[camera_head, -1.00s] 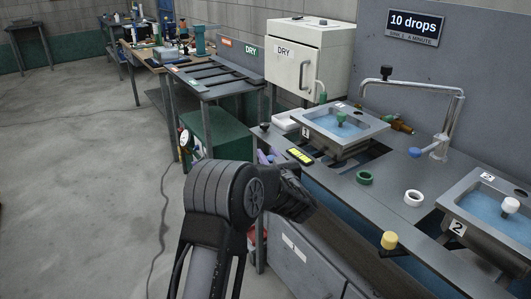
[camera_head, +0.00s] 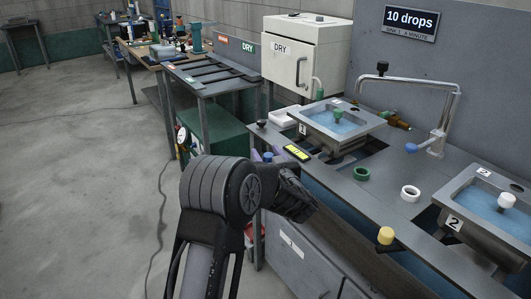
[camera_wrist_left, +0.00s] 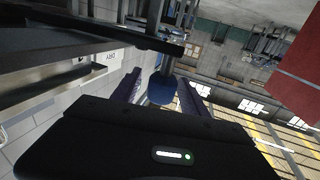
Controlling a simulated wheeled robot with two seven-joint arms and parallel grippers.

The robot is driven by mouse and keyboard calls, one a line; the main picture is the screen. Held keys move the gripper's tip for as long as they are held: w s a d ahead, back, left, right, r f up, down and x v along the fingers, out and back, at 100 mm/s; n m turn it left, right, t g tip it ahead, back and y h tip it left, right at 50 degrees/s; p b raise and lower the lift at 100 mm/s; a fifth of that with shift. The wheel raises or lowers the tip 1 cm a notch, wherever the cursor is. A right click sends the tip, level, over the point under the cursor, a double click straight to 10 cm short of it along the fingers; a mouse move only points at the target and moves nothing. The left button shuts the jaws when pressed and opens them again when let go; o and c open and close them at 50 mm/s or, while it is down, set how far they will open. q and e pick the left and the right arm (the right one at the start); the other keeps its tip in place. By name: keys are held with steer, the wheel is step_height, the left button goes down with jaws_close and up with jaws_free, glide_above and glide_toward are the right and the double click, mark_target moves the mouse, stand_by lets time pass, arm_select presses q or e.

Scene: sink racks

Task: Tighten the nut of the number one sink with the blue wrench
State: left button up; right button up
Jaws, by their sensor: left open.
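The number one sink (camera_head: 376,124) is a grey basin of blue water set in the counter, with a "1" tag on its front corner. Its nut is not seen. A blue rounded piece, likely the blue wrench's handle (camera_wrist_left: 162,89), lies between my left gripper's fingers in the left wrist view. In the head view my left gripper (camera_head: 268,157) is near the counter's front left edge, mostly hidden behind my own wrist; its purplish fingers are open on either side of the blue piece. Contact cannot be told. My right gripper is not in view.
The number two sink (camera_head: 463,193) is at the right. A green ring (camera_head: 361,174) and a white ring (camera_head: 410,193) lie on the counter. A yellow-topped piece (camera_head: 386,235) is at its front edge. A tap (camera_head: 440,128) stands between the sinks. Open floor lies left.

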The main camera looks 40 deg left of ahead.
arm_select(q)
steer(key=v, duration=0.6)
steer(key=shift+s+d, duration=0.2)
steer(key=s+d+f+m+h+p, duration=0.25)
steer(key=d+f+h, duration=0.35)
steer(key=d+f, duration=0.45)
steer(key=s+d+f+m+h+p, duration=0.15)
steer(key=d+f+m+h, duration=0.4)
steer(key=f, duration=0.75)
steer(key=s+d+f+g+h+p, duration=0.1)
steer(key=s+d+f+g+h, duration=0.1)
steer(key=s+d, duration=0.5)
steer(key=s+d+f+m+g+h, duration=0.1)
steer(key=s+d+f+g+h, duration=0.2)
steer(key=s, duration=0.9)
steer(key=s+d+f+g+h+p, duration=0.1)
steer(key=s+d+f+g, duration=0.3)
steer(key=s+d, duration=0.6)
steer(key=shift+d+f+h+p, duration=0.35)
steer(key=shift+f+h, duration=0.25)
steer(key=shift+h, duration=0.25)
